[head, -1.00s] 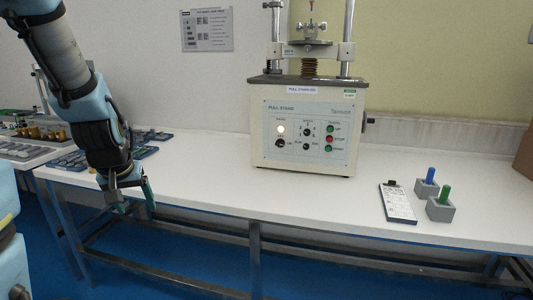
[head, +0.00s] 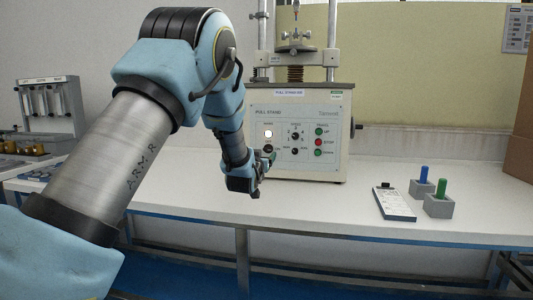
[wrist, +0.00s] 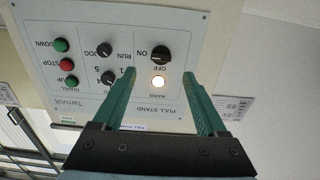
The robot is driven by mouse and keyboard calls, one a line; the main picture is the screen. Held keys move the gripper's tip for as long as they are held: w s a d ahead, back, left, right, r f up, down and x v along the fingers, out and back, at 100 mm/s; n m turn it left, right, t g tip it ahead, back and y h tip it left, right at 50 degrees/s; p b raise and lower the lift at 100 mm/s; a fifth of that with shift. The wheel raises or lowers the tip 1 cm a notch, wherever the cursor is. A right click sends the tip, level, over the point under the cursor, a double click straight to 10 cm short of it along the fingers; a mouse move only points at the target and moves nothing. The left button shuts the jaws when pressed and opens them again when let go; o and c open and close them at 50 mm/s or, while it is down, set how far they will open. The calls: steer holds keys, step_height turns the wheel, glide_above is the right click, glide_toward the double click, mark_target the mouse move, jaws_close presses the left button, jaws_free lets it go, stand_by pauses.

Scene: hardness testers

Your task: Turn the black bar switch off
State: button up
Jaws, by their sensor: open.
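The black bar switch (wrist: 160,53) sits on the front panel of the pull stand (head: 345,110). In the wrist view, which is upside down, it lies beside the ON and OFF labels, and its bar looks roughly horizontal, towards ON. The lamp (wrist: 158,82) marked MAINS next to it is lit. In the head view the switch (head: 268,148) is a small dark knob below the lamp, close to my fingers. My gripper (wrist: 161,74) is open and empty, its green fingers pointing at the panel on either side of the lamp, short of the switch. My gripper (head: 269,160) is in front of the panel's lower left.
Two smaller black knobs (wrist: 105,49) and green and red buttons (wrist: 67,64) share the panel. The table front is clear.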

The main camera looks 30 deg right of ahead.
mark_target(267, 150)
steer(key=x, duration=0.7)
steer(key=shift+w+a+p, duration=0.1)
steer(key=shift+p, duration=0.3)
steer(key=shift+c, duration=0.2)
jaws_close()
